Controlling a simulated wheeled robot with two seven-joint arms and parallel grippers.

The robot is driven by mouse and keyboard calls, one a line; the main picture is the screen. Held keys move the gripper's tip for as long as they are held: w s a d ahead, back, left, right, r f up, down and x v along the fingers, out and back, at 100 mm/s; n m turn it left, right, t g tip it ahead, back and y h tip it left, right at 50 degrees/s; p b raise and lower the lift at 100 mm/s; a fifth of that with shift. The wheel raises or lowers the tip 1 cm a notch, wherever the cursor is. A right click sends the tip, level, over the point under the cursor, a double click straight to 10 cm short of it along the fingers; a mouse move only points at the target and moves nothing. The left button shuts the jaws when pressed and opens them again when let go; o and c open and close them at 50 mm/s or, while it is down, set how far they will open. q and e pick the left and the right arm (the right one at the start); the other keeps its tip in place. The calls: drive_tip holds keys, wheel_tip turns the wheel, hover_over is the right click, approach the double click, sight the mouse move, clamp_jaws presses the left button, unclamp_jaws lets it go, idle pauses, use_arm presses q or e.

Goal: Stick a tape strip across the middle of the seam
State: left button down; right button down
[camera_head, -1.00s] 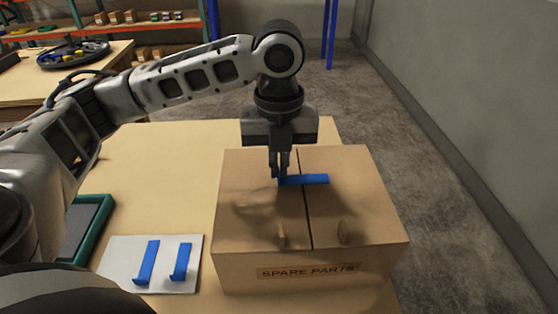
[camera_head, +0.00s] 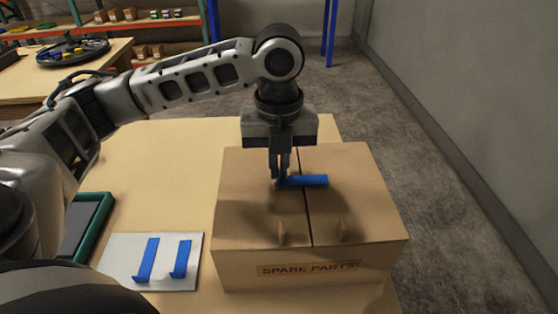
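A cardboard box (camera_head: 262,228) labelled SPARE PARTS stands on the table, with its top flaps closed and a dark seam (camera_head: 307,220) running front to back. A blue tape strip (camera_head: 308,181) lies across the seam toward the far half of the top. My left gripper (camera_head: 281,180) points down at the strip's left end, its fingers close together around that end. I cannot tell for sure whether the strip touches the cardboard along its length. Two more blue strips (camera_head: 147,260) (camera_head: 181,258) sit on a white card at left. My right gripper is not in view.
The white card (camera_head: 120,262) lies left of the box, beside a green-rimmed tray (camera_head: 98,225). The tabletop (camera_head: 170,165) behind the card is clear. A grey wall (camera_head: 470,130) is at right.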

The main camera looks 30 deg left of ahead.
use_arm(q)
drive_tip(key=shift+f, duration=0.5)
idle(0.4)
drive_tip(key=c, duration=1.6)
unclamp_jaws()
drive_tip(key=shift+o, duration=0.2)
drive_tip(key=shift+r, duration=0.3)
wheel_tip(320, 180, up, 15)
drive_tip(key=p, duration=0.3)
drive_tip(key=shift+r, duration=0.2)
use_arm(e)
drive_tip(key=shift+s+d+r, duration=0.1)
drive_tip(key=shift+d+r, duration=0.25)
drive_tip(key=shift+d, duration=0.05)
